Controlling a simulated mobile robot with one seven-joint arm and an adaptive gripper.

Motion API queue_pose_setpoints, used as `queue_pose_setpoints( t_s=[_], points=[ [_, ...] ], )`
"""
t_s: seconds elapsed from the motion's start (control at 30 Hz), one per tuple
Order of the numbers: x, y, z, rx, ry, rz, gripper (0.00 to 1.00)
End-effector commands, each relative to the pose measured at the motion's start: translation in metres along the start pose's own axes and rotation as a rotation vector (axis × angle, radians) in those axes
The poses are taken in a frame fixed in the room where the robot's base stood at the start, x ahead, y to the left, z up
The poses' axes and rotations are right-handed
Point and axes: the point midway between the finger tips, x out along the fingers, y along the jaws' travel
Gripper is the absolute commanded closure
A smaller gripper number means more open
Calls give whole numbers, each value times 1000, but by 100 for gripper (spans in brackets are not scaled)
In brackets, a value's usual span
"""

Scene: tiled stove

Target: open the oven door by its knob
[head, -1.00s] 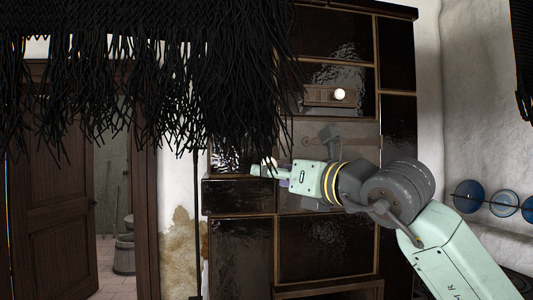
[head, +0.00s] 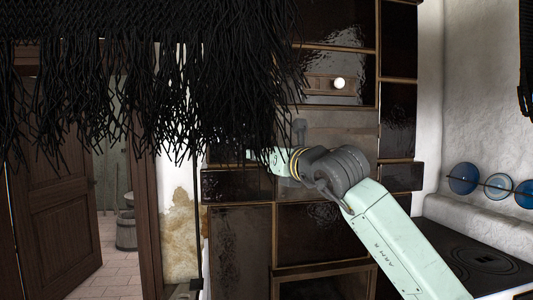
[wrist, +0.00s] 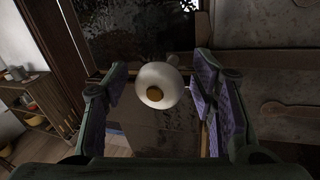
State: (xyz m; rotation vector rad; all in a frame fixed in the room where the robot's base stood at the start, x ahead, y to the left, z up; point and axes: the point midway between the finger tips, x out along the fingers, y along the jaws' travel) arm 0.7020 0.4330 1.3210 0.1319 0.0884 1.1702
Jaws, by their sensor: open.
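A round white knob (wrist: 158,85) with a yellowish centre shows in the wrist view. It lies between the two fingers of my gripper (wrist: 160,76) as seen from the wrist, with a visible gap on both sides. My gripper is open; whether the knob is fully inside the jaws in depth I cannot tell. In the head view my gripper (head: 252,155) is at the left part of the stove front, its tip partly behind dark fringe. The knob is hidden there. The oven door's edges are not clear; a greyish panel (head: 345,130) lies behind my arm.
Black fringe (head: 190,90) hangs across the upper left of the head view. The dark tiled stove (head: 315,228) has a ledge at gripper height. A wooden door (head: 60,190) stands left. Blue discs (head: 463,178) hang on the right wall. In the wrist view a shelf (wrist: 38,112) stands left.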

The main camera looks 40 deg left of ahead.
Motion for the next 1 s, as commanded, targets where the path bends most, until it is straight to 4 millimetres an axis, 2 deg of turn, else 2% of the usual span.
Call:
queue_pose_setpoints(
  t_s=[0.2,0.9,1.0],
  points=[
    [0,0,0,0,0,0,50],
    [0,0,0,0,0,0,96],
    [0,0,0,0,0,0,100]
  ],
)
